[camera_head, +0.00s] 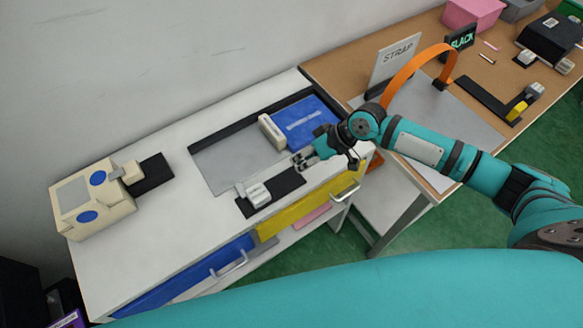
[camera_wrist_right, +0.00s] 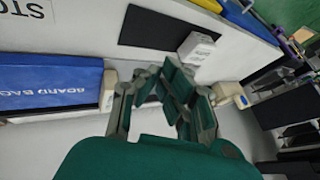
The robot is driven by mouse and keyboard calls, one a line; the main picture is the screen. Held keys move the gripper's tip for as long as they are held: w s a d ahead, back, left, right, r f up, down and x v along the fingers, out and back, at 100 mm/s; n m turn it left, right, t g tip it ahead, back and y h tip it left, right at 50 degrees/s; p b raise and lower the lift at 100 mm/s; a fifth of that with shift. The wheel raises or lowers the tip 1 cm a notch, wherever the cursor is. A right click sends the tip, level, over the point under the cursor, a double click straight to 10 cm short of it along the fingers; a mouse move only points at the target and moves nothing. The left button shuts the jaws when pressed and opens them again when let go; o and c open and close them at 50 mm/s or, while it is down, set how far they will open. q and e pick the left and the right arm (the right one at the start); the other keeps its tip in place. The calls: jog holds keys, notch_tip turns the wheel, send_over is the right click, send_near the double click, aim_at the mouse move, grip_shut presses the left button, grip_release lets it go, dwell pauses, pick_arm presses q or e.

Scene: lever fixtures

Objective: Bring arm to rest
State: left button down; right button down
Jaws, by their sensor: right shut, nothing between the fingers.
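My right arm (camera_head: 420,145) comes in from the right in the head view. My left gripper is not in view.
A cream box (camera_head: 90,210) with blue discs stands at the left. An orange strap (camera_head: 407,68) arches behind my forearm, near the STRAP sign (camera_head: 394,62). Yellow (camera_head: 300,213) and blue drawers face front.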

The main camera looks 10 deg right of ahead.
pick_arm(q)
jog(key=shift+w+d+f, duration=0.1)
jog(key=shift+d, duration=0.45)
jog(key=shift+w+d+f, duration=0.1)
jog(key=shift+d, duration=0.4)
pick_arm(e)
jog(key=shift+v, duration=1)
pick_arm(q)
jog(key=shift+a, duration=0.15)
